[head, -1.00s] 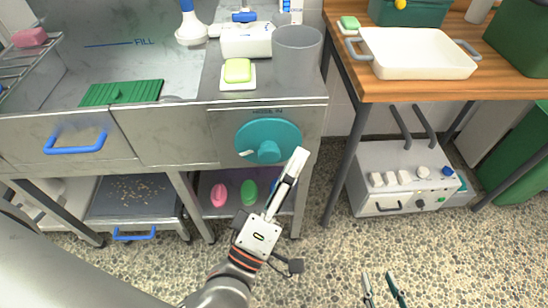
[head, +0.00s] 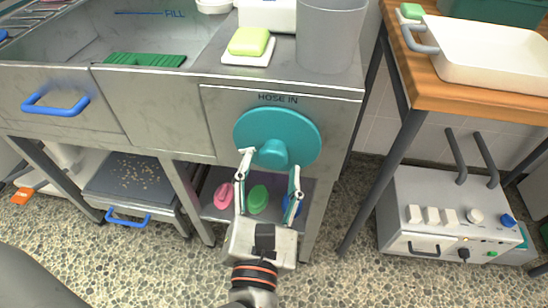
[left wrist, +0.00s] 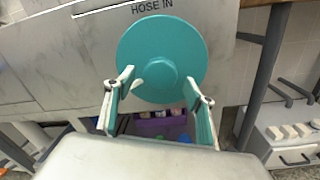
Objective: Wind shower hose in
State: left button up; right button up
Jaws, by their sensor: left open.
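A teal round crank wheel (head: 262,130) with a raised central hub (head: 273,153) is mounted on the steel cabinet front under the label "HOSE IN". It also fills the upper middle of the left wrist view (left wrist: 150,45). My left gripper (head: 270,172) is open, its two fingers spread just below and in front of the hub, one to each side. In the left wrist view my gripper (left wrist: 158,95) frames the lower part of the wheel, with nothing between the fingers. A small pale piece shows on the wheel by the left finger. No hose is visible. My right gripper is out of view.
A shelf below the wheel holds a pink (head: 223,196) and a green (head: 258,198) oval item. A soap dish (head: 249,46) and grey bin (head: 330,38) stand on the counter above. A table leg (head: 380,185) and grey control box (head: 450,210) are to the right.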

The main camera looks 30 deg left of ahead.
aim_at(272, 164)
pick_arm(q)
jog(key=shift+x, duration=1.55)
jog(key=shift+c, duration=0.4)
